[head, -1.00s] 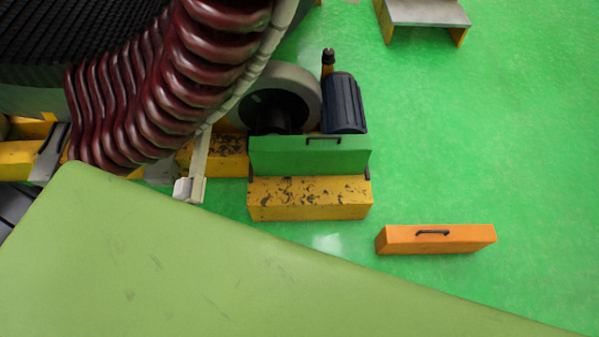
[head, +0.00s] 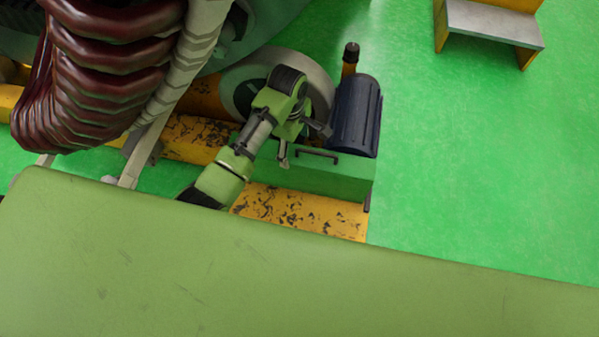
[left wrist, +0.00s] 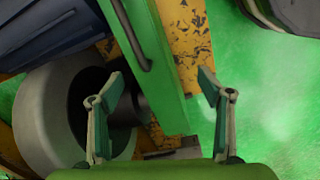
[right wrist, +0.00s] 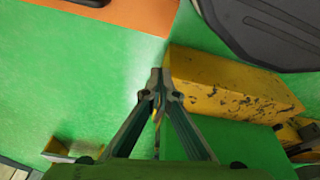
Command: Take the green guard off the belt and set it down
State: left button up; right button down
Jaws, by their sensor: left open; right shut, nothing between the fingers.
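The green guard (head: 335,180) stands upright on the yellow base in front of the belt wheel, with a dark handle (head: 317,153) near its top edge. My left gripper (head: 303,143) is over the guard's top, left of the handle. In the left wrist view my left gripper (left wrist: 160,76) is open, one finger on each side of the guard (left wrist: 172,75); the handle (left wrist: 131,38) lies farther along, off the fingertips. I cannot tell whether the fingers touch the guard. My right gripper (right wrist: 157,75) is shut and empty beside the yellow base; it does not show in the head view.
A grey wheel (head: 318,85) and a dark blue motor (head: 353,115) stand close behind the guard. Dark red coils (head: 105,75) are at the left. An orange box (right wrist: 130,10) lies near my right gripper.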

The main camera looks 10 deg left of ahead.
aim_at(301, 155)
pick_arm(q)
jog(key=w+r+n, duration=0.2)
jog(key=w+n, duration=0.1)
jog(key=w, duration=0.1)
jog(key=f+b, duration=0.1)
jog(key=f, duration=0.1)
jog(key=f+b, duration=0.1)
jog(key=f, duration=0.2)
jog(key=f+b, duration=0.1)
jog(key=f, duration=0.1)
jog(key=shift+s+d+f, duration=0.2)
jog(key=shift+d, duration=0.1)
jog(key=shift+f, duration=0.45)
jog(key=f, duration=0.1)
jog(key=f+b, duration=0.2)
jog(key=shift+s+d, duration=0.25)
jog(key=shift+s, duration=0.05)
jog(key=shift+f+b, duration=0.3)
jog(key=shift+f, duration=0.65)
pick_arm(e)
notch_tip(301, 155, up, 16)
jog(key=t, duration=0.1)
jog(key=shift+d, duration=0.25)
jog(key=shift+w, duration=0.1)
